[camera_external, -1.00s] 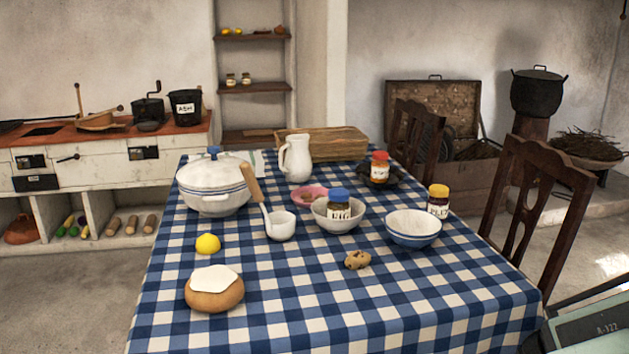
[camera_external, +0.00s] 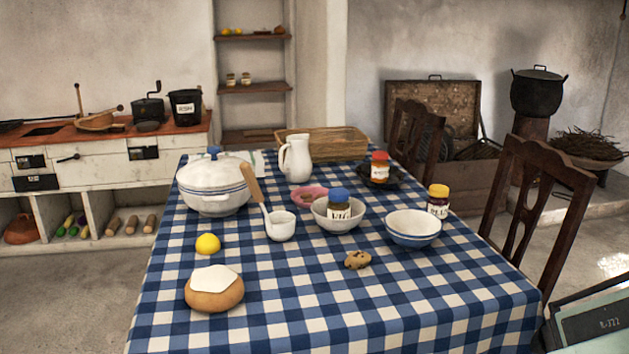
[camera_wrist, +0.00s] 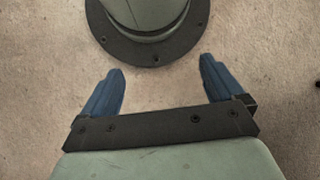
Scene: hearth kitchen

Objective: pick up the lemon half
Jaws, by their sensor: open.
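The lemon half (camera_external: 208,244) is a small yellow rounded piece on the blue-and-white checked tablecloth, at the left of the table in the external view. It lies in front of the white lidded pot and behind the bread loaf, touching neither. My gripper (camera_wrist: 163,68) shows only in the wrist view. Its two blue fingers are wide apart with nothing between them, over a plain beige floor. The lemon half is not in the wrist view, and my gripper is not in the external view, so it is away from the lemon half.
Bowls (camera_external: 413,230) and jars stand farther right. The table's front (camera_external: 330,325) is clear.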

